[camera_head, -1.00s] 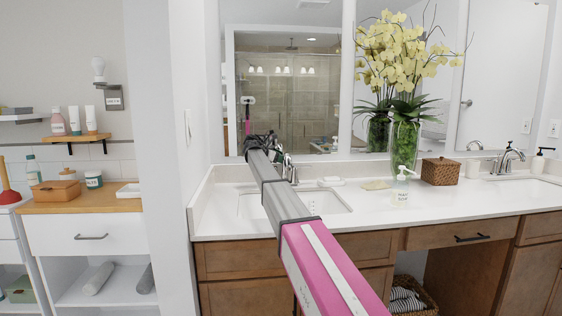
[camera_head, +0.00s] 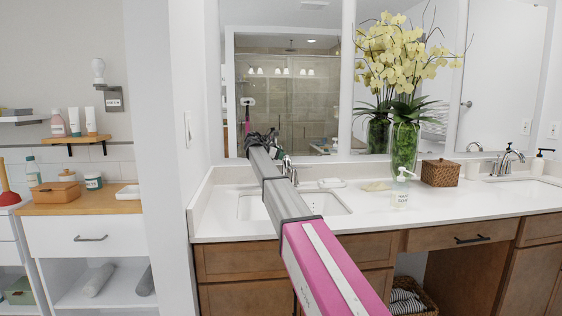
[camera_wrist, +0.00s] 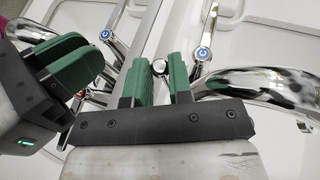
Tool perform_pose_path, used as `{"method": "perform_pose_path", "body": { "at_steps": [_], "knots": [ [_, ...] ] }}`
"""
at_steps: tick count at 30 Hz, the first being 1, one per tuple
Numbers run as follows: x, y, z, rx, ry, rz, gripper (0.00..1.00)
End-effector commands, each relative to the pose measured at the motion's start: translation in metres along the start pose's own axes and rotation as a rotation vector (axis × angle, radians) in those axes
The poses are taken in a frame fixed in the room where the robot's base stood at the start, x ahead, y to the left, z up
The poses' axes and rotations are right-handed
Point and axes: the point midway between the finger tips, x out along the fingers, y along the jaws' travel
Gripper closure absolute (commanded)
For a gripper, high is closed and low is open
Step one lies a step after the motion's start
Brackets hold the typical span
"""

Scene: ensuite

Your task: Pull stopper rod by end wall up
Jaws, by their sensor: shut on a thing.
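My gripper (camera_head: 262,138) is at the far end of my outstretched arm, above the back of the left sink by the mirror. In the wrist view its two green finger pads (camera_wrist: 160,73) close on the small round chrome knob of the stopper rod (camera_wrist: 160,67). The rod below the knob is mostly hidden by the pads. In the head view the rod is hidden behind my gripper. The chrome faucet (camera_head: 290,168) stands just right of it; its spout also shows in the wrist view (camera_wrist: 270,85).
The mirror (camera_head: 300,90) is close behind my gripper, and its reflection shows in the wrist view. Chrome handles with blue-marked caps (camera_wrist: 202,53) stand nearby. The left basin (camera_head: 325,203) is empty. A soap bottle (camera_head: 400,190) and vase (camera_head: 404,150) stand to the right.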

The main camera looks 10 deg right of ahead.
Motion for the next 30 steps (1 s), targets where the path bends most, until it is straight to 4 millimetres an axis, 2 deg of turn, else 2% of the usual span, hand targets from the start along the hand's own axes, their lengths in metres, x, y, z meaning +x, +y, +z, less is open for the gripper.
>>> {"method": "perform_pose_path", "body": {
  "at_steps": [5,6,15,20,26,30],
  "knots": [
    [-0.002,0.001,0.005,0.001,-0.011,0.003,1.00],
    [-0.002,0.001,0.005,0.002,-0.011,0.003,0.70],
    [-0.002,0.001,0.004,0.001,-0.008,0.003,0.70],
    [-0.010,0.001,0.003,0.001,-0.007,0.004,0.70],
    [-0.036,0.000,0.004,0.002,-0.007,0.004,0.70],
    [-0.062,0.001,0.003,0.001,-0.008,0.005,0.70]
  ]
}}
